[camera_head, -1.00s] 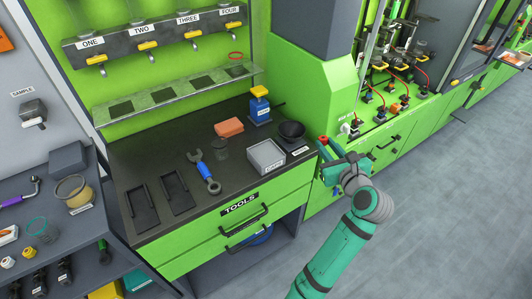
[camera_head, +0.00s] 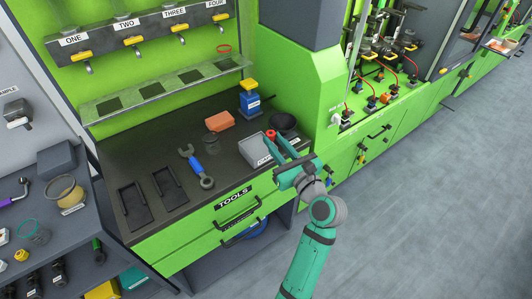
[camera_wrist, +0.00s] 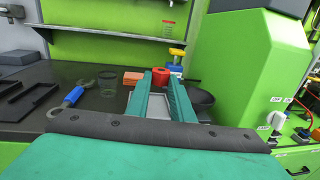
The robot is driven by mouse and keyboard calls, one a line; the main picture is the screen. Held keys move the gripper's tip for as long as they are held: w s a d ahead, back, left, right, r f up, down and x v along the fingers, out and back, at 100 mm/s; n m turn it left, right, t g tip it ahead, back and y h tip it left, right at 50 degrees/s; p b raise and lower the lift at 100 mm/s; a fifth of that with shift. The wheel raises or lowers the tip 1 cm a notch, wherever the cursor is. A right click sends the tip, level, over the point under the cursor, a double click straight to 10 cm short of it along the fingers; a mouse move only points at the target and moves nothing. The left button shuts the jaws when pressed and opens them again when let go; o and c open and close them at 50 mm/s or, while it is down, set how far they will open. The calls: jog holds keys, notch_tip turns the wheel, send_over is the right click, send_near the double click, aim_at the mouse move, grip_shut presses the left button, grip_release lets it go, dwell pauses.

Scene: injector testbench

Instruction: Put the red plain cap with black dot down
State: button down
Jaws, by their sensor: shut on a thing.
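My gripper (camera_head: 279,148) is shut on the red cap (camera_head: 270,134) at its fingertips. In the wrist view the red cap (camera_wrist: 160,77) sits between the two green fingers (camera_wrist: 160,84). A black dot on it cannot be made out. The gripper is over the light grey caps tray (camera_head: 254,157) on the dark worktop. In the wrist view the tray (camera_wrist: 157,105) shows between and below the fingers. Part of the tray is hidden by the gripper. I cannot tell how far the cap is above the tray.
A black bowl (camera_head: 284,122) stands just behind the gripper. A blue bottle with a yellow top (camera_head: 249,100), an orange block (camera_head: 219,121), a clear cup (camera_head: 211,143) and a blue-handled wrench (camera_head: 197,166) are on the worktop.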

jog(key=w+a+f, duration=0.1)
jog(key=f, duration=0.1)
jog(key=w+a+f, duration=0.1)
jog(key=f, duration=0.1)
jog(key=w+f, duration=0.1)
jog(key=f, duration=0.2)
jog(key=shift+a+f, duration=0.1)
jog(key=shift+a, duration=0.3)
jog(key=shift+f, duration=0.4)
jog(key=shift+f, duration=0.2)
